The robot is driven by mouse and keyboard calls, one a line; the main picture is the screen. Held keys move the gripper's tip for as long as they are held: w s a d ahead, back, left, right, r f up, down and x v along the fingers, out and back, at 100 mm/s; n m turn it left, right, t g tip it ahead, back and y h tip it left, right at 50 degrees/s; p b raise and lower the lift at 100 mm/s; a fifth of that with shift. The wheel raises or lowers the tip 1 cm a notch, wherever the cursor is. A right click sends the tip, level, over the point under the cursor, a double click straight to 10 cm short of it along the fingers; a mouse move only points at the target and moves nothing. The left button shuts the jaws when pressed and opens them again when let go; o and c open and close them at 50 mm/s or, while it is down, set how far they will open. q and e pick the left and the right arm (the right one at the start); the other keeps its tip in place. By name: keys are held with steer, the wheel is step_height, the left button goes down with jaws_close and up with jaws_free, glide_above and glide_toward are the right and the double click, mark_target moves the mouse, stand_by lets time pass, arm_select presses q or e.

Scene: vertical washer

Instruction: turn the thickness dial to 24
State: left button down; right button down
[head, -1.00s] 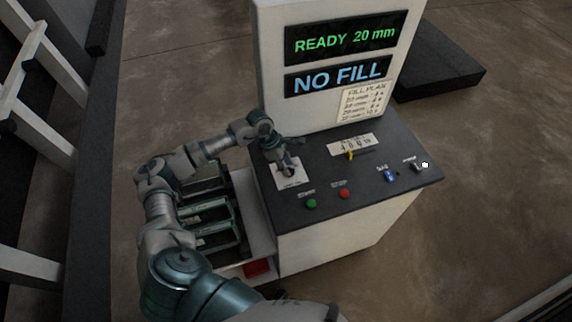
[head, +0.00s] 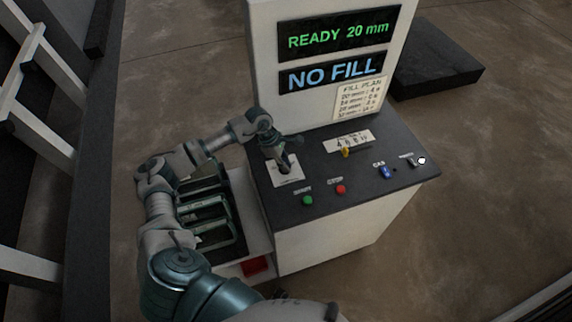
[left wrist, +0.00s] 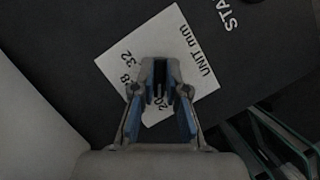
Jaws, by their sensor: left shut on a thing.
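The thickness dial sits on a white scale plate (head: 288,176) at the left of the dark control panel. My left gripper (head: 284,166) reaches down over the plate and is shut on the dial, which it mostly hides. In the left wrist view the gripper (left wrist: 160,92) covers the middle of the plate (left wrist: 190,45); "32", "UNIT mm" and parts of other numbers show around it. The upper display (head: 338,36) reads "READY 20 mm". My right gripper is not in view.
The panel also holds a green button (head: 307,200), a red button (head: 341,189), a yellow-pointer selector (head: 345,152), a blue switch (head: 385,171) and a switch at right (head: 416,161). The lower display (head: 332,76) reads "NO FILL". A rack (head: 208,215) stands left of the machine.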

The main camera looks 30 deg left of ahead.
arm_select(q)
steer(key=shift+a+f+m+g+b, duration=0.2)
steer(key=shift+m+g+b, duration=0.2)
steer(key=shift+m+b, duration=0.75)
steer(key=shift+m+g+b, duration=0.5)
steer(key=shift+m+b, duration=0.5)
steer(key=shift+m, duration=0.05)
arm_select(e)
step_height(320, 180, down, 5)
arm_select(q)
steer(key=shift+r+m+g+b, duration=0.15)
steer(key=shift+m+g+b, duration=0.15)
steer(key=shift+m+b, duration=0.65)
steer(key=shift+r+m, duration=0.1)
steer(key=shift+m, duration=0.25)
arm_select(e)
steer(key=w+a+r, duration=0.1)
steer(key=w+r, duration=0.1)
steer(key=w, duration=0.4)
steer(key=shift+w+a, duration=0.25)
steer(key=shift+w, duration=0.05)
arm_select(q)
steer(key=shift+w, duration=0.1)
steer(key=c, duration=1.2)
jaws_free()
steer(key=shift+a, duration=0.1)
steer(key=shift+w+a, duration=0.1)
steer(key=shift+a, duration=0.05)
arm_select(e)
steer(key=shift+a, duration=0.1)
